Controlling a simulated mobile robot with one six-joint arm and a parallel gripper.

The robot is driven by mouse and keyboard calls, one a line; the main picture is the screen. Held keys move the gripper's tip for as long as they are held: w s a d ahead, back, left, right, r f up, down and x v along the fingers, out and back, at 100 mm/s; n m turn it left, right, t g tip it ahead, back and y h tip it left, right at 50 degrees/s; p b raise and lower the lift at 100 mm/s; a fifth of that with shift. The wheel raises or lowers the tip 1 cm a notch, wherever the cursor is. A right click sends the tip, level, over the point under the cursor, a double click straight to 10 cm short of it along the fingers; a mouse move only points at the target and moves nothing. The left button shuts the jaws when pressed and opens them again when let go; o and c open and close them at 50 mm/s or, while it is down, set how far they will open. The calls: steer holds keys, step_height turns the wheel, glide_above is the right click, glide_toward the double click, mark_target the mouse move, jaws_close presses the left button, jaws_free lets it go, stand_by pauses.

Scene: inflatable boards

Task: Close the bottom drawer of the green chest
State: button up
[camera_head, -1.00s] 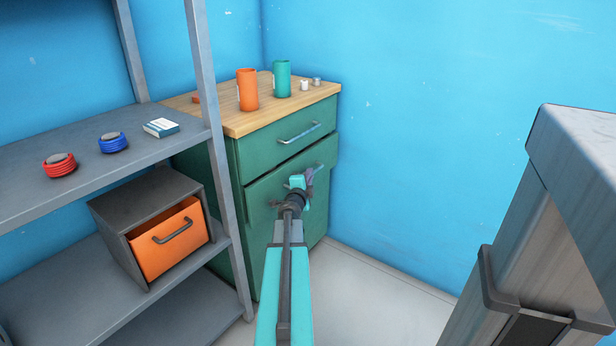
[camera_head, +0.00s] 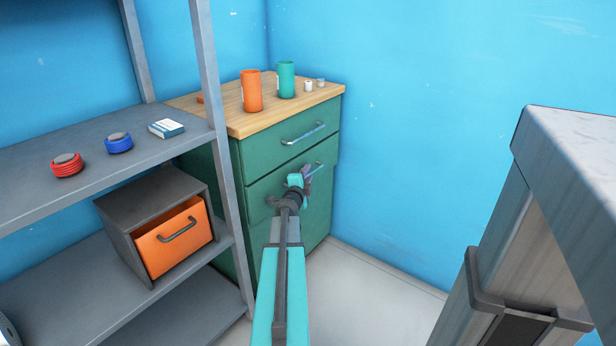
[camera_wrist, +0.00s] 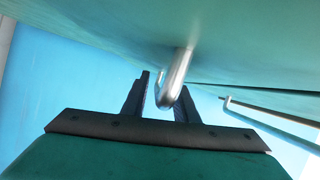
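The green chest (camera_head: 222,215) stands in the corner with a wooden top. Its upper drawer (camera_head: 270,150) has a silver handle and looks shut. The drawer below (camera_head: 262,200) has its handle (camera_head: 321,166) partly behind my gripper (camera_head: 306,174); the head view does not clearly show how far it is out. In the wrist view my gripper (camera_wrist: 165,100) has its two dark fingers apart. A silver handle (camera_wrist: 176,75) hangs between and in front of them, with no clear grip on it. A second handle (camera_wrist: 270,112) and a drawer seam show at the right.
A grey shelf (camera_head: 60,138) at left holds a small cabinet with an ajar orange drawer (camera_head: 172,238). A grey post-like structure (camera_head: 540,210) stands at right. Some floor (camera_head: 375,290) is clear.

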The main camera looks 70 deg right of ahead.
steer(key=shift+s+a, duration=0.1)
stand_by(0.3)
steer(key=a+r+p, duration=0.1)
steer(key=a+p, duration=0.2)
steer(key=a, duration=1)
steer(key=shift+s+a+p, duration=0.3)
steer(key=shift+s+p, duration=0.05)
steer(key=shift+p, duration=0.05)
stand_by(0.4)
steer(key=shift+r, duration=0.15)
